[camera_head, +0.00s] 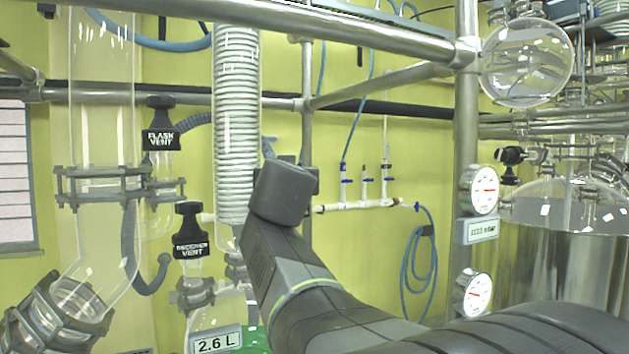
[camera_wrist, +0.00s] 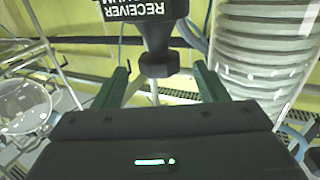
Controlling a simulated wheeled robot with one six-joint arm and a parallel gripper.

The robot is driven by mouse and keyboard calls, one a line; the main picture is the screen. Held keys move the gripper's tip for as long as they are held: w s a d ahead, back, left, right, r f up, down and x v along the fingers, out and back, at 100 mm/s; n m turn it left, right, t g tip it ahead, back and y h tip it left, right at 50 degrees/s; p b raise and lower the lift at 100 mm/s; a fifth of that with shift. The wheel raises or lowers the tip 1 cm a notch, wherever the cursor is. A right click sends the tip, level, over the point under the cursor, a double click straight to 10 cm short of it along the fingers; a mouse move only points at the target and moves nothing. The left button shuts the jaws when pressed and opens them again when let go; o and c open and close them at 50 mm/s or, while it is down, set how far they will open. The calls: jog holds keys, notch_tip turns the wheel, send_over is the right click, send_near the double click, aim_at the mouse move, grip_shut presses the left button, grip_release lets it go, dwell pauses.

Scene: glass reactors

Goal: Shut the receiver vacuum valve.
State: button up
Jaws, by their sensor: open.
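The receiver vacuum valve (camera_wrist: 152,38) is a black handle with white lettering, upside down at the top of the wrist view. Its lettering is partly cut off by the frame edge. My gripper (camera_wrist: 160,72) is open, with one green finger on each side of the handle's narrow end. I see a gap on both sides and no clear contact. In the head view my arm's dark wrist covers the gripper, and I cannot make out this valve there.
The receiver vent valve (camera_head: 189,231) and flask vent valve (camera_head: 160,125) are black handles to the left. A ribbed glass column (camera_head: 237,120) stands close by, also beside the right finger in the wrist view (camera_wrist: 262,45). Metal pipes and gauges (camera_head: 478,190) stand right.

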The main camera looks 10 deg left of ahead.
jog(key=s+d+b, duration=0.1)
jog(key=s+b, duration=0.1)
jog(key=s, duration=0.7)
jog(key=shift+d, duration=0.4)
jog(key=shift+r, duration=0.1)
